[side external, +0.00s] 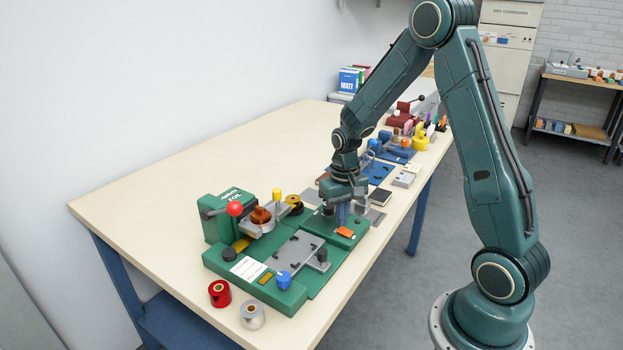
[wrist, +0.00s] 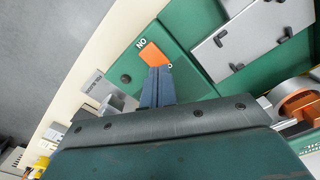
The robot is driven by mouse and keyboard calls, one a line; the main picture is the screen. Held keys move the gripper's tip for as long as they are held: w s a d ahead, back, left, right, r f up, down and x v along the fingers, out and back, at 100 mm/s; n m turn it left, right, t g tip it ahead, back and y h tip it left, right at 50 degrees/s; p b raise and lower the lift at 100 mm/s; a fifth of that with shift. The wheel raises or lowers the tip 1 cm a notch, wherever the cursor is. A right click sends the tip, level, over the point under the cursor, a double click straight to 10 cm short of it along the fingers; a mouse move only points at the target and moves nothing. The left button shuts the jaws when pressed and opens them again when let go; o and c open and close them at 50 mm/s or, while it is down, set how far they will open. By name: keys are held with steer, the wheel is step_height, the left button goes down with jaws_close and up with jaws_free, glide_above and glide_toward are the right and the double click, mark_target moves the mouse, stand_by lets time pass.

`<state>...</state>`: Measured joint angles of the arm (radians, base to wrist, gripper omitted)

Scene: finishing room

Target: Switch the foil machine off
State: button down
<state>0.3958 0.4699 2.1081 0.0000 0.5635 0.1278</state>
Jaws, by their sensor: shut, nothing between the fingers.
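The green foil machine (side external: 262,250) stands at the near end of the table. Its orange switch (side external: 345,232) sits on the green base at the right. In the wrist view the orange switch (wrist: 151,53) has white "ON" lettering beside one end and a small pale mark near the other end. My gripper (side external: 342,222) is shut and empty, pointing down just behind the switch. In the wrist view the gripper fingertips (wrist: 158,72) are right at the switch's edge and overlap it; I cannot tell whether they touch it.
A lever with a red knob (side external: 235,208), a blue knob (side external: 283,280) and a grey plate (side external: 297,254) are on the machine. A red roll (side external: 219,293) and a silver roll (side external: 252,315) stand in front. Small blocks and other tools crowd the table behind my gripper.

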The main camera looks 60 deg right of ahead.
mark_target(341, 231)
steer(key=shift+f, duration=0.9)
stand_by(1.0)
steer(key=shift+r, duration=3.5)
steer(key=s+a+r+n+t, duration=0.1)
steer(key=s+a+r+n, duration=0.1)
steer(key=s+a+r, duration=0.3)
steer(key=s+a+r+n+t, duration=0.15)
steer(key=a+r, duration=0.25)
steer(key=r, duration=0.4)
steer(key=s+a+r+n+t, duration=0.2)
steer(key=s+a, duration=0.3)
steer(key=s, duration=0.6)
steer(key=shift+a+r+t, duration=0.4)
steer(key=shift+r+t, duration=0.15)
steer(key=shift+r, duration=0.35)
